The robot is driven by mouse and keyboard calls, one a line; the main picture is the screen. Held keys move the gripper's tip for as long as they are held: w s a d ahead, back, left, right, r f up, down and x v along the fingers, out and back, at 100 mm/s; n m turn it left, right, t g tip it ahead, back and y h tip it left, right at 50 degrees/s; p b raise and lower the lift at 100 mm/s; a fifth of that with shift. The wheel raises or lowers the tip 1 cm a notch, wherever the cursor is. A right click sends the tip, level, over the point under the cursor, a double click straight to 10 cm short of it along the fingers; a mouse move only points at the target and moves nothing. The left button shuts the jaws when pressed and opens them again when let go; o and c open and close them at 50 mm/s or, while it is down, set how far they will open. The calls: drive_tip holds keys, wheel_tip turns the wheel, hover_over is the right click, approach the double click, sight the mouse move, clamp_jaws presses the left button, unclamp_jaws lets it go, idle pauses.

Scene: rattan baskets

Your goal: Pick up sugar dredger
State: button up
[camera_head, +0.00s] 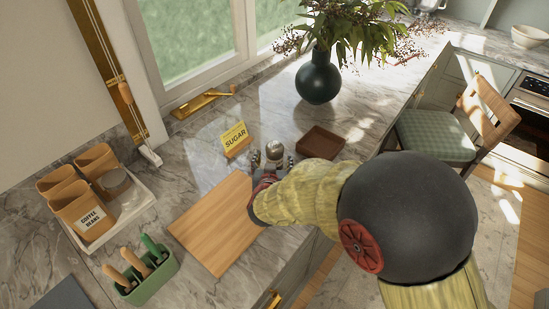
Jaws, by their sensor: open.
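The sugar dredger (274,151) is a small metallic, round-topped container standing on the marble counter, just beyond my gripper. My gripper (272,164) is open, with its fingers around or just in front of the dredger; I cannot tell if they touch it. My gripper and wrist hide the dredger's lower part. A yellow card reading "SUGAR" (235,138) stands on the counter to the left of the dredger.
A wooden board (212,225) lies left of my wrist. A brown square tray (320,142) is to the right. A dark vase (318,80) with foliage stands behind. A white tray (95,240) holding canisters and a green utensil holder (152,287) are at left.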

drive_tip(key=b+x, duration=0.2)
drive_tip(key=x, duration=0.3)
drive_tip(key=shift+f, duration=0.25)
drive_tip(key=c, duration=0.3)
drive_tip(key=shift+r, duration=0.1)
drive_tip(key=c, duration=1.1)
